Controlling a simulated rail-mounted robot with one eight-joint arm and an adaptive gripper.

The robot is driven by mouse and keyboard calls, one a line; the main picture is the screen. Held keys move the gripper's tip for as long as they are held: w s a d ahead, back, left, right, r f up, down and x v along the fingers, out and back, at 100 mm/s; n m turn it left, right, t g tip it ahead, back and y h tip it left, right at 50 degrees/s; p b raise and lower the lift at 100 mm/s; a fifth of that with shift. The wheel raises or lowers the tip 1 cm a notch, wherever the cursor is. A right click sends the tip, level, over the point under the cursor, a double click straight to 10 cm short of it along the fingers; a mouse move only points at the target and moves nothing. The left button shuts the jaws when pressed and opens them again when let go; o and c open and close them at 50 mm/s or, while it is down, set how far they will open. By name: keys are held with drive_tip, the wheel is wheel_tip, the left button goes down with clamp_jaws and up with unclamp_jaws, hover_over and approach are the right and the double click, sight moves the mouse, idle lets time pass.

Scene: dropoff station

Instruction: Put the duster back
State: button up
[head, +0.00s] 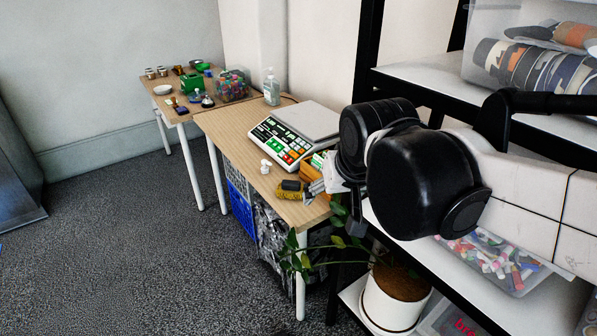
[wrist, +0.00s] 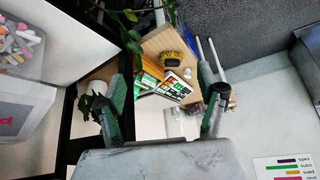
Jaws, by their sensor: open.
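A yellow and black brush-like thing, which looks like the duster (head: 289,189), lies on the near end of the wooden table (head: 238,124). In the wrist view the duster (wrist: 174,56) shows beyond my fingertips, near the table edge. My gripper (head: 316,190) is just right of it in the head view. In the wrist view my gripper (wrist: 164,90) is open, with green-padded fingers spread wide and nothing between them. I cannot tell exactly how far the gripper is from the duster. My arm hides part of the table's near right corner.
A scale with a keypad (head: 281,144), a small white object (head: 265,166) and an orange box (head: 315,178) stand on the table. A sanitizer bottle (head: 271,87) is farther back. A black-framed shelf (head: 425,75) and a potted plant (head: 395,296) are close on the right. Floor at left is clear.

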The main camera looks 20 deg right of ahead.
drive_tip(key=s+f+n, duration=0.1)
drive_tip(key=s+f, duration=0.2)
drive_tip(key=s, duration=0.5)
drive_tip(key=shift+t, duration=0.4)
drive_tip(key=shift+s, duration=0.1)
idle(0.8)
